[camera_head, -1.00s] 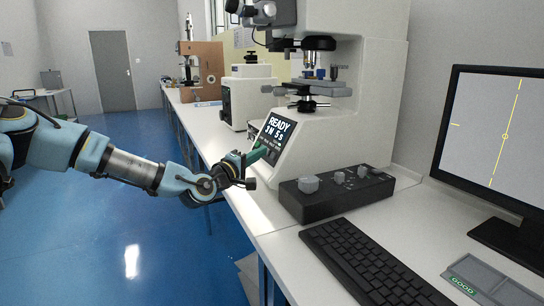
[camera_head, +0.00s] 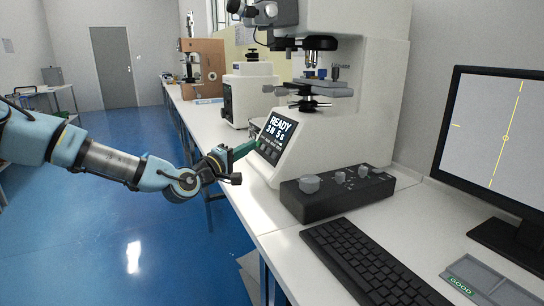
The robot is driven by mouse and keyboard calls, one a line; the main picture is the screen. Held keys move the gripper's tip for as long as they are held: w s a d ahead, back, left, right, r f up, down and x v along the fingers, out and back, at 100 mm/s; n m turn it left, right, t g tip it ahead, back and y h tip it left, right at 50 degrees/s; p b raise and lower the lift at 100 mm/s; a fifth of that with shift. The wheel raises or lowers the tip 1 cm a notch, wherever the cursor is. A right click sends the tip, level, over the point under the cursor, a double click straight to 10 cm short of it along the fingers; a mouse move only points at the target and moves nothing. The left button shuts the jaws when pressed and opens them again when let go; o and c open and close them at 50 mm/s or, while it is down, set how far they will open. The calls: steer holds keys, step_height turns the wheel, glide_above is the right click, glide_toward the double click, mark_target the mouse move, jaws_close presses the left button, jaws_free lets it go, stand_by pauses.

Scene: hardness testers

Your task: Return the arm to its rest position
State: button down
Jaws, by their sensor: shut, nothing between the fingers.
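My gripper (camera_head: 240,151) is at the end of my blue and grey arm, which reaches in from the left edge. Its green fingers are shut and empty, pointing right. The fingertips are close to the lower left edge of the tester's dark screen (camera_head: 276,137), which reads "READY 3N 5s". I cannot tell whether they touch it. The screen sits on the sloped front of the white hardness tester (camera_head: 355,90).
A black control box with knobs (camera_head: 338,188), a keyboard (camera_head: 365,260) and a monitor (camera_head: 495,140) stand on the white bench (camera_head: 285,250). More testers stand farther back. Blue floor (camera_head: 110,240) lies open left of the bench.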

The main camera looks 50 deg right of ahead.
steer(key=shift+f, duration=0.1)
steer(key=w+a+f+m+y+p, duration=0.1)
steer(key=w+a+f+m+y, duration=0.1)
steer(key=a+f+y, duration=0.45)
steer(key=w+a+f+m+y+p, duration=0.15)
steer(key=a+f, duration=0.25)
steer(key=a, duration=0.5)
steer(key=w+a+t+y+p, duration=0.1)
steer(key=w+a+y, duration=0.15)
steer(key=a, duration=0.65)
steer(key=w+a+y, duration=0.1)
steer(key=a+y, duration=0.3)
steer(key=a, duration=0.5)
steer(key=s+a+r+n+y, duration=0.1)
steer(key=s+a+r, duration=0.1)
steer(key=a, duration=0.5)
steer(key=s+a+r+n+g+y+p, duration=0.1)
steer(key=s+a+r+y, duration=0.1)
steer(key=a, duration=0.6)
steer(key=s+a+r+n+y+p, duration=0.1)
steer(key=s+a+r, duration=0.2)
steer(key=s+a, duration=0.2)
steer(key=a, duration=0.3)
steer(key=shift+s+r+g, duration=0.2)
steer(key=shift+r+g, duration=0.2)
